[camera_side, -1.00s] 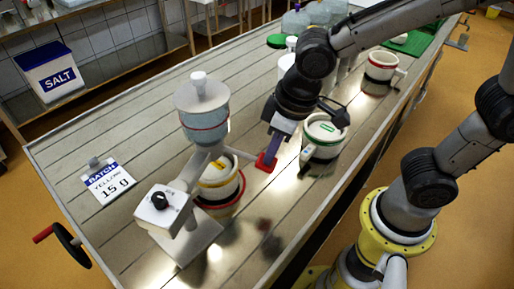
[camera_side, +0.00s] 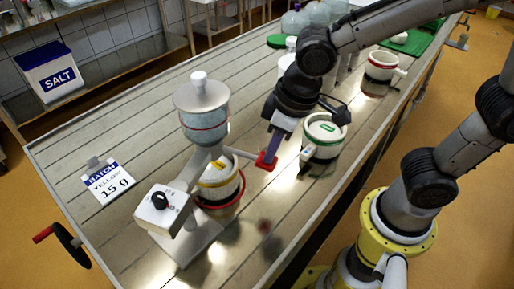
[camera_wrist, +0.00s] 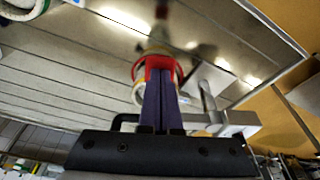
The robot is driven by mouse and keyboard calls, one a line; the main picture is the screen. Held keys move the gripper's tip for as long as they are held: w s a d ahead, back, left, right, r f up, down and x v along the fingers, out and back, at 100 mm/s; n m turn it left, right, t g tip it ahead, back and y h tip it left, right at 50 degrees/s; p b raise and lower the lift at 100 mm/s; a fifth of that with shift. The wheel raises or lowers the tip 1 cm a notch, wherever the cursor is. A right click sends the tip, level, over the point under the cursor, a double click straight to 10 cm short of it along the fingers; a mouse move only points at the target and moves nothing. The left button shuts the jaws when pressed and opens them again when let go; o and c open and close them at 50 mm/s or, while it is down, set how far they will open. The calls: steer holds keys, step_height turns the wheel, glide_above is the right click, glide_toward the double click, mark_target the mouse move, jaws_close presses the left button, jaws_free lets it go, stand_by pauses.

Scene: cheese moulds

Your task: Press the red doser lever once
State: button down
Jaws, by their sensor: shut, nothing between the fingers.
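The doser (camera_side: 203,115) stands on the table with a clear hopper and a grey arm over its base. Its lever ends in a red paddle (camera_side: 266,161) that sticks out to the right. My gripper (camera_side: 271,152) is shut and empty, with its purple fingers pointing down and their tips at the red paddle. In the wrist view the shut fingertips (camera_wrist: 160,72) overlap the red paddle (camera_wrist: 154,64). Whether they press on it or only touch it I cannot tell. A cream mould with a yellow label (camera_side: 219,185) stands under the doser outlet.
A cream mould with a green label (camera_side: 322,140) stands just right of my gripper. A red-banded mould (camera_side: 381,70) is farther back. A batch card reading "YELLOW 15 g" (camera_side: 109,183) lies at left. The table's front strip is clear.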

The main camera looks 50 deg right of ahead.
steer(key=w+v, duration=0.1)
steer(key=v, duration=0.6)
steer(key=shift+w+a+r, duration=0.3)
steer(key=shift+r, duration=0.15)
stand_by(0.4)
steer(key=s+d+r+m+t, duration=0.2)
steer(key=d+r+m, duration=0.1)
steer(key=d, duration=0.6)
steer(key=s+d+f+m+t+h, duration=0.1)
steer(key=s+d+f, duration=0.3)
steer(key=s, duration=0.4)
steer(key=shift+d+f, duration=0.3)
steer(key=shift+d, duration=0.25)
steer(key=shift+s, duration=0.1)
